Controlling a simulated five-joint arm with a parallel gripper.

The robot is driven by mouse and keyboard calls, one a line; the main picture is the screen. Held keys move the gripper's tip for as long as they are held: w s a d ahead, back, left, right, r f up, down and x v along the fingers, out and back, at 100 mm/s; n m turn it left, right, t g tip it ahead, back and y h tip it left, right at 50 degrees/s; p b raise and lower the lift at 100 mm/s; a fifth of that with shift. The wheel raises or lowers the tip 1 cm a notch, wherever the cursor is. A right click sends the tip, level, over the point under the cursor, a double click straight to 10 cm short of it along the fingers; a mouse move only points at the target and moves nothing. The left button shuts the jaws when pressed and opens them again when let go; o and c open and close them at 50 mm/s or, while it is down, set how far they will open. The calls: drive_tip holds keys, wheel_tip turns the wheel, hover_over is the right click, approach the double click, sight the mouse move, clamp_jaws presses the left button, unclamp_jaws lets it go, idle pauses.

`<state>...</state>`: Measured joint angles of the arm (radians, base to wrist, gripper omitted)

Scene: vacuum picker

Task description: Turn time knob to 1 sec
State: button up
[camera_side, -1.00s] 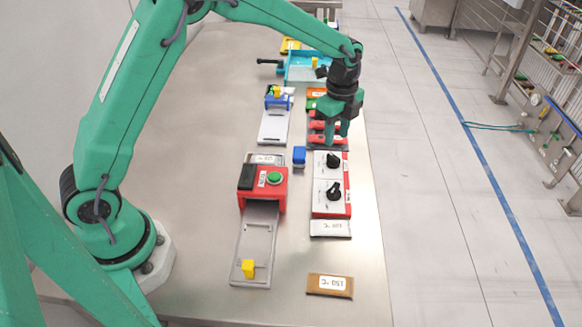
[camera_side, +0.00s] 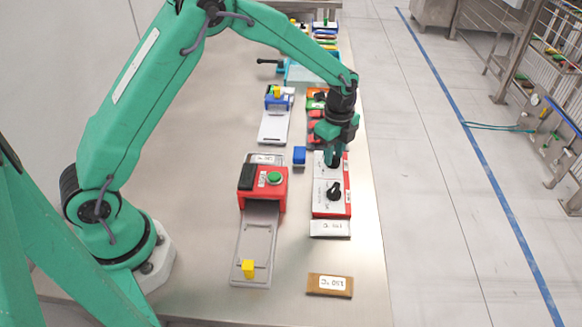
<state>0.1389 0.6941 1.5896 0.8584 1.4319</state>
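The white-and-red knob panel (camera_side: 321,198) lies on the right part of the table. Its nearer black knob (camera_side: 335,192) is in plain view, with its pointer tilted up to the right. The farther knob is hidden behind my gripper (camera_side: 333,160). My gripper points down over the far half of the panel, at or just above that farther knob. I cannot tell whether the fingers touch it or how far apart they are. The panel's labels are too small to read, so I cannot tell which knob sets time.
A brown labelled plate (camera_side: 329,285) lies near the front.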

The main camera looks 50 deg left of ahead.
clamp_jaws()
drive_tip(key=shift+n, duration=0.5)
drive_tip(key=n, duration=0.2)
drive_tip(key=shift+n, duration=0.3)
drive_tip(key=n, duration=0.4)
drive_tip(key=shift+r+n, duration=0.1)
drive_tip(key=shift+n, duration=0.2)
drive_tip(key=n, duration=0.9)
drive_tip(key=shift+n, duration=0.3)
